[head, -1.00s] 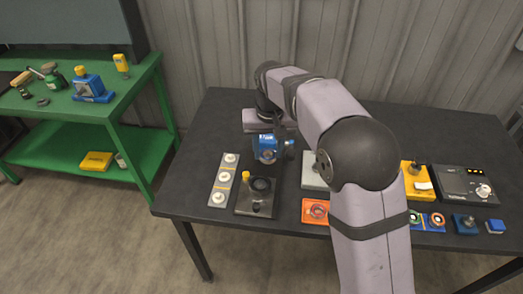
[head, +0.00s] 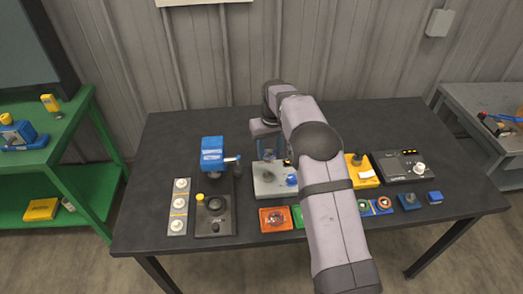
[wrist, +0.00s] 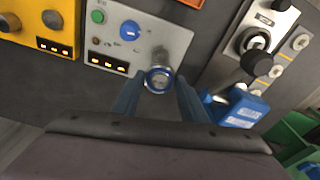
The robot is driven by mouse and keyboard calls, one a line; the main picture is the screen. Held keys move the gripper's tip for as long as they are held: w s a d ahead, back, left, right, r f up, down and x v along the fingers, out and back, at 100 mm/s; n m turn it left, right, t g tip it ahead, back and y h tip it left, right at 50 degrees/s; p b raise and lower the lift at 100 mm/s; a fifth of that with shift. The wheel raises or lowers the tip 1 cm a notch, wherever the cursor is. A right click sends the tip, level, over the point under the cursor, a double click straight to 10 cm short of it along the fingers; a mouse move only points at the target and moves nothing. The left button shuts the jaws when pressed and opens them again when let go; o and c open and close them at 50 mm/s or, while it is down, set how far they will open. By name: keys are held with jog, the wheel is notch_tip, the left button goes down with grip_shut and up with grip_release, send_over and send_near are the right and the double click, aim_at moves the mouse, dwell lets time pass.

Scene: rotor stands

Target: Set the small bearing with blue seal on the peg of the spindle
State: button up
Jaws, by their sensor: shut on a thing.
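In the wrist view the small bearing with blue seal (wrist: 158,79) is a ring with a blue band and pale centre, held between the blue fingertips of my gripper (wrist: 158,88). Just beyond it a grey metal peg (wrist: 160,54) stands on a light grey unit (wrist: 180,38), which I take for the spindle. The bearing overlaps the peg's near end in this view; I cannot tell whether they touch. In the head view my gripper (head: 268,152) hangs over the back part of the grey unit (head: 266,190). The bearing is too small to make out there.
A blue block-like fixture (head: 212,150) with a side handle stands left of the gripper. A black unit (head: 215,222), a pale strip (head: 178,220) with several round parts, an orange tray (head: 275,228) and a yellow unit (head: 361,178) are nearby. The table's back left is clear.

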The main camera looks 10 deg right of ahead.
jog(key=shift+f, duration=0.15)
jog(key=b, duration=0.4)
send_over(269, 174)
jog(key=shift+f, duration=2.4)
jog(key=shift+f, duration=0.55)
jog(key=shift+f, duration=0.35)
jog(key=shift+f+b, duration=0.7)
jog(key=shift+f, duration=0.75)
dwell(2.0)
jog(key=o, duration=1.7)
jog(key=shift+c, duration=0.2)
